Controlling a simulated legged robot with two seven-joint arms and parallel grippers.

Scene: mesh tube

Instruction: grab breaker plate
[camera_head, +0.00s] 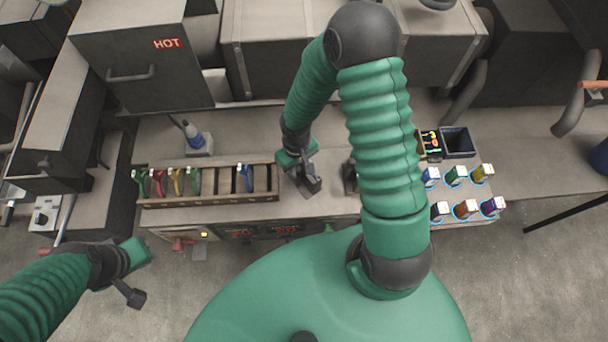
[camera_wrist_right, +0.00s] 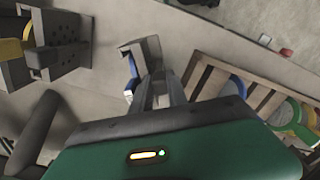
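The breaker plates appear to be the coloured discs standing on edge in a slotted rack (camera_head: 205,202) in the head view. Green, red and yellow ones are towards the left and a blue disc (camera_head: 245,178) is towards the right, with empty slots between. In the right wrist view the rack (camera_wrist_right: 272,98) is to the right. My right gripper (camera_head: 310,183) is just right of the rack, by a grey block (camera_wrist_right: 143,50) with a blue edge (camera_wrist_right: 130,72). Whether its fingers hold anything is unclear. My left gripper (camera_head: 130,293) hangs in front of the bench, its fingers unclear.
Several coloured boxes (camera_head: 465,208) and a dark bin (camera_head: 458,142) are at the bench's right. A grey machine marked HOT (camera_head: 140,60) rises behind. My right arm hides the bench's middle.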

